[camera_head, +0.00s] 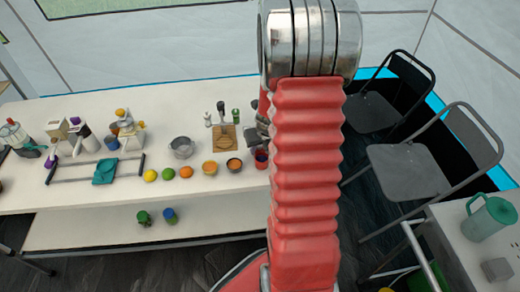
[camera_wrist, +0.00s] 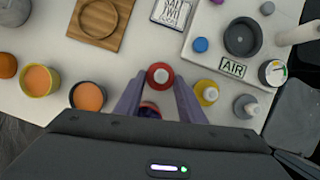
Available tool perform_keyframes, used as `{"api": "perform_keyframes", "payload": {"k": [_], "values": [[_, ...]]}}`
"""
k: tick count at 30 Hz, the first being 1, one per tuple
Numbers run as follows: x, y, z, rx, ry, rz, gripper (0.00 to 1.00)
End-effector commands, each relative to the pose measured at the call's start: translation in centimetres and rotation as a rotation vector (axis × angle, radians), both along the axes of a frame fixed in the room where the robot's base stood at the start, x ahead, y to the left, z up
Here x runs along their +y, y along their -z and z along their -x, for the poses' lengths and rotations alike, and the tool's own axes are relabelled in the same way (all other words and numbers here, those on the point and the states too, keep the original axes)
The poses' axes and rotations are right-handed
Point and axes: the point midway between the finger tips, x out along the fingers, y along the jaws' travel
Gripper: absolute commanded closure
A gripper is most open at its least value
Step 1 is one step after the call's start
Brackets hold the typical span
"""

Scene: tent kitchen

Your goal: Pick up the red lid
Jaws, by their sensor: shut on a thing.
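The red lid (camera_wrist: 160,76), round with a pale centre, shows in the wrist view between the fingertips of my gripper (camera_wrist: 159,84). The two grey-purple fingers close on it from left and right. Below it, between the fingers, part of a dark red and blue container (camera_wrist: 149,109) shows; the gripper body hides the rest. In the head view my red arm covers the gripper and I cannot make out the lid there.
Left of the gripper stand bowls with orange contents (camera_wrist: 88,96) and a wooden board (camera_wrist: 97,20). To the right are a yellow bottle (camera_wrist: 205,93), a grey bottle (camera_wrist: 245,106) and a tray marked AIR (camera_wrist: 232,68). Chairs (camera_head: 408,168) stand right of the long table (camera_head: 90,198).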

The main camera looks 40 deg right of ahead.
Motion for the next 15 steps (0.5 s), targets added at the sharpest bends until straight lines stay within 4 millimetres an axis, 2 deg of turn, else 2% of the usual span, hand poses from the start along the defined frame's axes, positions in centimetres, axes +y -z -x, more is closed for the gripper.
{"api": "perform_keyframes", "payload": {"k": [10,15], "values": [[0.0,-0.1,0.0,-0.001,0.000,0.000,0.85],[0.0,-1.0,-0.1,-0.004,-0.001,0.002,0.85]]}}
